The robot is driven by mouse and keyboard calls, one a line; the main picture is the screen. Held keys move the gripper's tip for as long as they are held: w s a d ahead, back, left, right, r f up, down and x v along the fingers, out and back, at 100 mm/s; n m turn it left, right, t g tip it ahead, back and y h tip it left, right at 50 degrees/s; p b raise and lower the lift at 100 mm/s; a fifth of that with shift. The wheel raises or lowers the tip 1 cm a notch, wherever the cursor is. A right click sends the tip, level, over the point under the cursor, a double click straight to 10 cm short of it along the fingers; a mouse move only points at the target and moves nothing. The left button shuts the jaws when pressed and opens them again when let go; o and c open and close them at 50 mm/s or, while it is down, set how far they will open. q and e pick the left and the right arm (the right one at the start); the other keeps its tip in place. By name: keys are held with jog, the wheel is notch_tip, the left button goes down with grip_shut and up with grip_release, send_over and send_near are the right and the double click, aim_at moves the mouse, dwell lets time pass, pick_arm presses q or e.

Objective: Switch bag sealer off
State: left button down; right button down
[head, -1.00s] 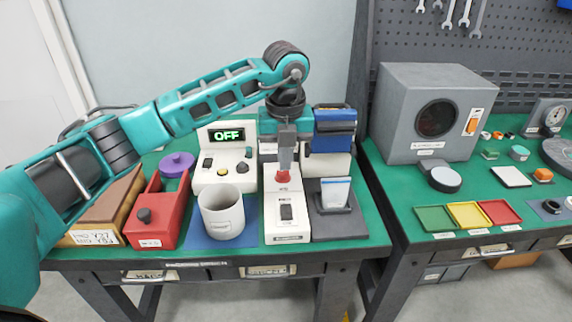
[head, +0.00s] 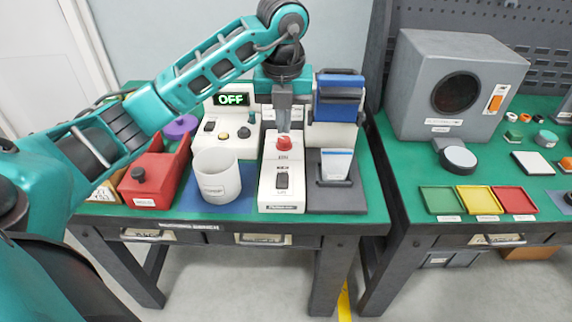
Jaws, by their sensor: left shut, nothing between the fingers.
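A long white control box (head: 268,200) stands near the bench's front edge. It has a red button (head: 284,143) towards its back and a dark rocker switch (head: 283,182) near its front. My left gripper (head: 284,128) is shut and empty. It points down just above or behind the red button; contact cannot be told. A blue-topped white machine (head: 338,98) stands to the right, with a pale pouch (head: 336,163) in a dark holder before it. A white console (head: 230,142) behind shows a green "OFF" on its display. I cannot tell which unit is the bag sealer. My right gripper is out of view.
A white mug (head: 217,178) stands left of the control box on a blue mat. A red box (head: 155,176) with a black knob is further left. A second bench at right holds a grey chamber (head: 413,85) and coloured trays (head: 479,201).

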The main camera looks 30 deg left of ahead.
aim_at(284, 175)
pick_arm(q)
jog(key=f, duration=0.4)
jog(key=w+f, duration=0.1)
jog(key=f, duration=0.4)
jog(key=a+f, duration=0.1)
jog(key=f, duration=0.4)
jog(key=shift+w, duration=0.25)
